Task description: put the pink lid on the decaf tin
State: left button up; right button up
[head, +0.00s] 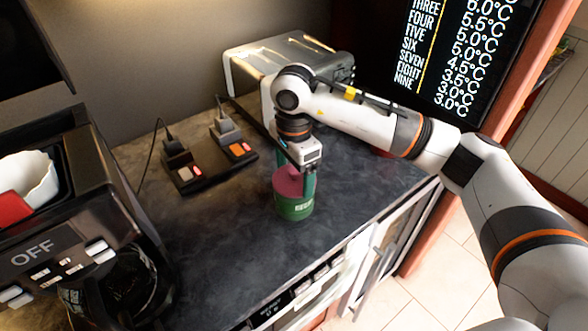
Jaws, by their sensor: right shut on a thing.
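The decaf tin (294,206) is a green cylinder with a small pale label, standing upright on the dark countertop. The pink lid (288,180) is at the top of the tin, between the fingers of my right gripper (296,182). The gripper points down from above and is shut on the lid. I cannot tell whether the lid is fully seated or just above the rim. My left gripper is not in view.
A power strip (210,166) with plugs lies left of the tin. A metal toaster-like appliance (270,62) stands behind. A coffee machine (60,200) fills the left side. Dark countertop (215,235) is clear around the tin, with its front edge to the right.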

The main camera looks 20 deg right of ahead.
dwell(0.3)
jog(key=o, duration=0.9)
jog(key=shift+c, duration=0.2)
jog(key=shift+r, duration=0.15)
jog(key=shift+r+p, duration=1.55)
jog(key=shift+r, duration=1.9)
jog(key=shift+f, duration=0.1)
